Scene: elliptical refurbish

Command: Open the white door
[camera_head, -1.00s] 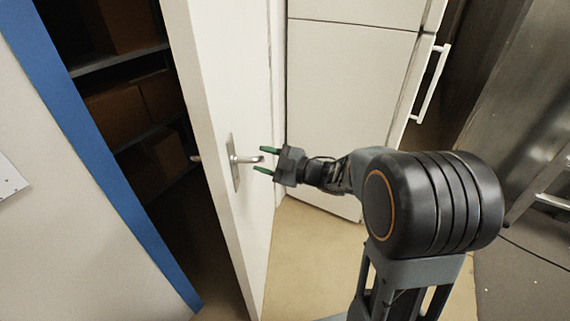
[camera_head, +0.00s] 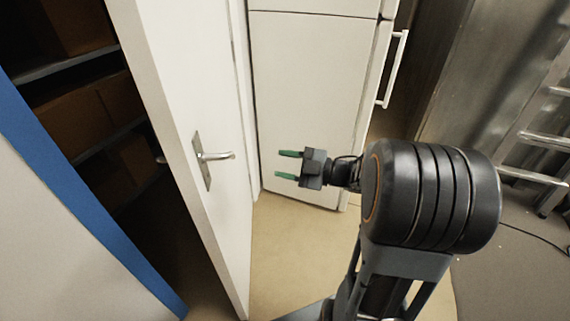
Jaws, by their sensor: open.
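The white door (camera_head: 185,75) stands ajar in the left half of the head view, its edge facing me. Its metal lever handle (camera_head: 216,156) sits on a plate on the door's right face and points right. Another lever end shows on the door's far side, partly hidden. My gripper (camera_head: 284,164) is to the right of the handle, apart from it. Its two green fingers point left, are spread apart and hold nothing.
A white fridge (camera_head: 305,85) with a bar handle stands behind my gripper. Left of the door is a dark opening with shelves and brown boxes (camera_head: 85,125), bordered by a blue frame (camera_head: 70,185). A metal ladder (camera_head: 545,140) is at right. Beige floor (camera_head: 285,235) between door and arm is clear.

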